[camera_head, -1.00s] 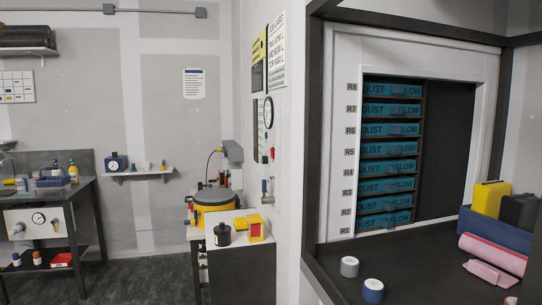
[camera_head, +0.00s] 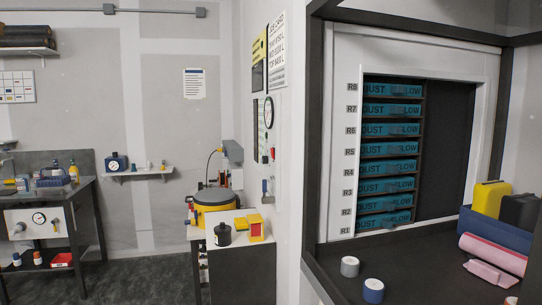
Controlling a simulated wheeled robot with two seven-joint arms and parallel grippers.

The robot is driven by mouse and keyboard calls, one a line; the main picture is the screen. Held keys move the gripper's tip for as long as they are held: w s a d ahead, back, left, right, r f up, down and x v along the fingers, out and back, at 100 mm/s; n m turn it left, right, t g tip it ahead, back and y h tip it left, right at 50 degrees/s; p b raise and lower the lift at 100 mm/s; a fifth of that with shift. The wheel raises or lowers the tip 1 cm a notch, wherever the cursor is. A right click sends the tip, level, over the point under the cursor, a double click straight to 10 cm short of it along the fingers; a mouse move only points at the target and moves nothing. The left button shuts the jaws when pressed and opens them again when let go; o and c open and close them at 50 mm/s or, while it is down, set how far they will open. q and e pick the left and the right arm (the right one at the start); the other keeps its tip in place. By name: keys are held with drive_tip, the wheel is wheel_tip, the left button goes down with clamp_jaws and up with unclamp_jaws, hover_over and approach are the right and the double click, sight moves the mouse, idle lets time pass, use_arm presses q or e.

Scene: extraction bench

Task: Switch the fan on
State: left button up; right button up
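I cannot make out a fan or a marked fan switch for sure. On the side face of the wall by the bench are a round gauge (camera_head: 268,112), a small red and dark fitting (camera_head: 272,154) and a lever-like fitting (camera_head: 265,188) below it. The extraction bench (camera_head: 340,270) is dark, with a white-framed rack of teal labelled drawers (camera_head: 390,150), rows R1 to R8, at its back. Neither of my grippers shows in the head view.
Dark floor (camera_head: 150,278) is clear at left.

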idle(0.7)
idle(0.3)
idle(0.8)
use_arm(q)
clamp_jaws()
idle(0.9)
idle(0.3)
